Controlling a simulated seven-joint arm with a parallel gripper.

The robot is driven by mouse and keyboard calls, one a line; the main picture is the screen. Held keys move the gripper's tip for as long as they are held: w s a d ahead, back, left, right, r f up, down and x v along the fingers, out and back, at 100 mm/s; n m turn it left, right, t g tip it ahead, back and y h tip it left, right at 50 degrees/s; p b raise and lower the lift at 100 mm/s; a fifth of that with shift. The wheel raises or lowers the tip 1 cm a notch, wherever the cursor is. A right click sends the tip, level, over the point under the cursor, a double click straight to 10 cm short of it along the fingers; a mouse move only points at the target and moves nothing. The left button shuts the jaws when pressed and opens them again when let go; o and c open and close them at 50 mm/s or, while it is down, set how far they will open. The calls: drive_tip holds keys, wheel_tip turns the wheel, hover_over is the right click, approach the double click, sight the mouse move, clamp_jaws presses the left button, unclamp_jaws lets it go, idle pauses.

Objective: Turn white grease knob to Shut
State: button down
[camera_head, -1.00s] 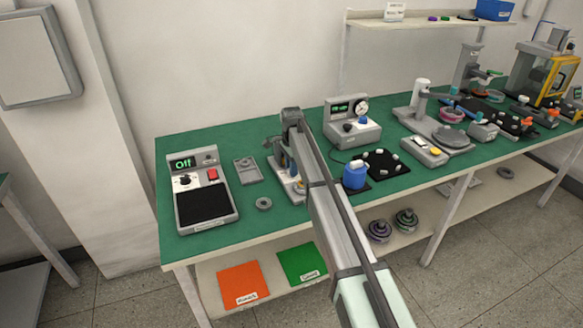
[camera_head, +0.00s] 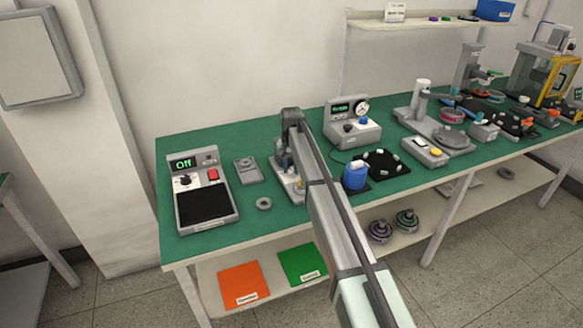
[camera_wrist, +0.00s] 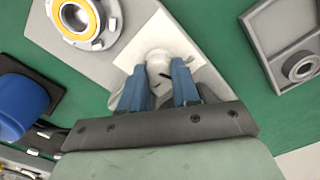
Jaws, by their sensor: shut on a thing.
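The white grease knob (camera_wrist: 157,62) shows in the wrist view on a grey base plate (camera_wrist: 112,66). My gripper (camera_wrist: 160,82) is shut on the knob, with one blue finger on each side of it. A dark mark shows on the knob's near part, but its pointer and any Shut label cannot be made out.
A ring with a yellow inner band (camera_wrist: 76,16) stands beside the knob. A blue container (camera_head: 355,175) is to the right of the device. A grey tray with a ring (camera_wrist: 300,66) lies on the other side. A loose grey ring (camera_head: 264,203) lies on the green bench top (camera_head: 240,145).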

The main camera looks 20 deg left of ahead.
sight(292, 169)
drive_tip(key=shift+n, duration=1.8)
drive_tip(key=c, duration=0.8)
unclamp_jaws()
wheel_tip(292, 169, up, 14)
drive_tip(key=shift+f, duration=0.1)
